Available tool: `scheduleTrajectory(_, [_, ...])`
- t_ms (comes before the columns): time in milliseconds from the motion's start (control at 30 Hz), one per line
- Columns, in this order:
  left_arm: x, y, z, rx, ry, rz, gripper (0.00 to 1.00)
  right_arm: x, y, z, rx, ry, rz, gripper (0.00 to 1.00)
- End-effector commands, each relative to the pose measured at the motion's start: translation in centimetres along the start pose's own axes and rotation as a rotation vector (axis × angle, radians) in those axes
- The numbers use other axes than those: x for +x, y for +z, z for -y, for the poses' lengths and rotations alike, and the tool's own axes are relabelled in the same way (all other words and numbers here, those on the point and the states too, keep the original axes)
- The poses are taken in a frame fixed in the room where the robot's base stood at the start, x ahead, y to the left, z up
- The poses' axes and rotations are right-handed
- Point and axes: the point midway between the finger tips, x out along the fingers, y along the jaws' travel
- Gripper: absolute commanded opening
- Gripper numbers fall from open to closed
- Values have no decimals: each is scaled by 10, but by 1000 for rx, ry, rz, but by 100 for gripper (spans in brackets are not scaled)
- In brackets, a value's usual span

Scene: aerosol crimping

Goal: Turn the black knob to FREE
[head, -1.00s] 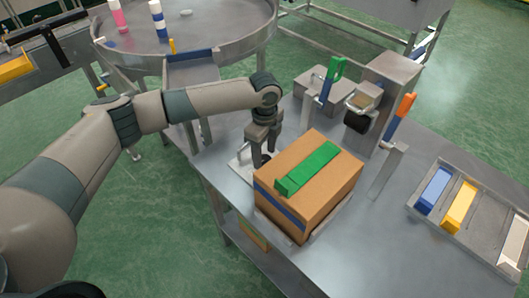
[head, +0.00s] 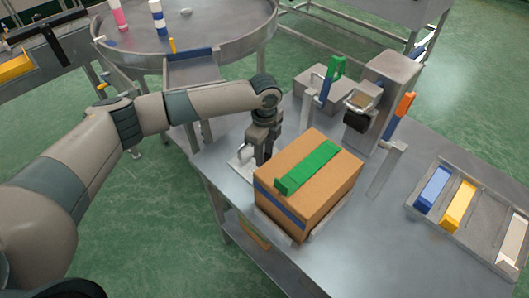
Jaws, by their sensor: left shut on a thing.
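My left gripper (head: 262,152) points down at a light metal plate (head: 240,166) on the table, just behind the cardboard box. Its fingers are shut on what seems to be the black knob, which the fingers and the box almost fully hide. The knob's pointer and any FREE marking cannot be read from here. My right gripper is not in view.
A cardboard box (head: 318,185) with a green block (head: 307,168) on top stands right beside the gripper. Behind are a station with a green handle (head: 332,78) and an orange handle (head: 404,104). A tray (head: 425,212) with coloured blocks lies at right.

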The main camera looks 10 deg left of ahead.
Motion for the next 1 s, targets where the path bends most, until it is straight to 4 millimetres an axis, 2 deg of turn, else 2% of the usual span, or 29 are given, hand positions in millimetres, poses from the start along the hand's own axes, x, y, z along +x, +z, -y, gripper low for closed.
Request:
scheduleTrajectory(367, [-5, -1, -1, -189, 3, -3, 11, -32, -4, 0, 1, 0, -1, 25])
scheduleTrajectory(1000, [-6, -1, -1, -781, 4, -1, 11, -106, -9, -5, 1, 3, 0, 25])
